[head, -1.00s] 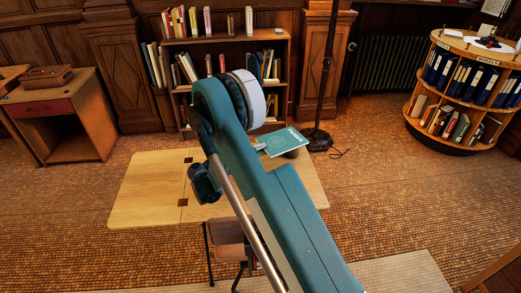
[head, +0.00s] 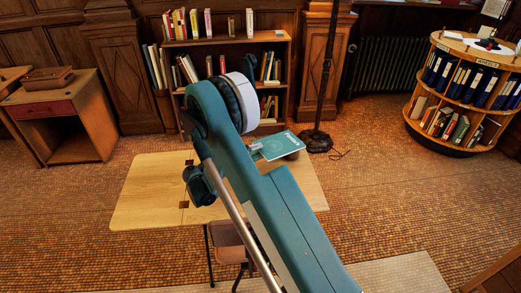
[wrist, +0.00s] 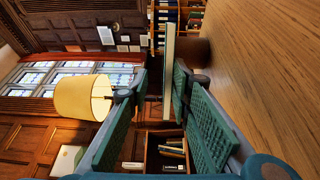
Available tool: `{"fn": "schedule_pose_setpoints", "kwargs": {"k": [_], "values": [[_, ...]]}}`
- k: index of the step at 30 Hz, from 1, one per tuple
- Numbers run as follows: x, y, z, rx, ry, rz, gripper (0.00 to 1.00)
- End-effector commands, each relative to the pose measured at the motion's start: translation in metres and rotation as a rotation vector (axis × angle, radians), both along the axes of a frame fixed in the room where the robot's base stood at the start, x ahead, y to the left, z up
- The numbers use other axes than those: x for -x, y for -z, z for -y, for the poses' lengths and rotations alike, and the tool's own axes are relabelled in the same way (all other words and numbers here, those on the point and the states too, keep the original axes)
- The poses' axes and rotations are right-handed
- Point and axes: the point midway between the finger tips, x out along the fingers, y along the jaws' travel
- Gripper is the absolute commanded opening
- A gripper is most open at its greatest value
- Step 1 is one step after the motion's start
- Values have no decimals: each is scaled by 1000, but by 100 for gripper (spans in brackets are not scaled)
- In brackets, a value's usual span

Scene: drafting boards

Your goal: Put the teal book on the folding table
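The teal book (head: 284,145) is in my gripper (head: 257,150), above the far right part of the folding table (head: 150,190) in the head view. The book lies nearly flat there, cover up. In the wrist view the book (wrist: 169,70) shows edge-on, as a thin pale strip between the two green-padded fingers of my gripper (wrist: 160,95). It is close to the right finger; full contact on the left finger is unclear. The table top (wrist: 265,70) fills the right side of that view. My arm covers the middle of the table in the head view.
A dark round object (head: 293,154) sits on the table's far right corner, partly under the book; it also shows in the wrist view (wrist: 195,52). A chair (head: 228,235) stands at the near side. The table's left half is bare. A bookcase (head: 225,42) stands behind.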

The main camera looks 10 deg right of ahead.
Motion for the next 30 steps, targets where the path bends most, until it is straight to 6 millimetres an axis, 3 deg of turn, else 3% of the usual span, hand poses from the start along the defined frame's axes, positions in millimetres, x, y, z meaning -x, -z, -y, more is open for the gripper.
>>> {"fn": "schedule_pose_setpoints", "kwargs": {"k": [9,15,21,30], "values": [[21,-1,-52,0,-1,0,22],[31,0,-76,0,0,0,22],[37,1,-87,0,2,0,22],[38,2,-89,0,2,0,22]]}}
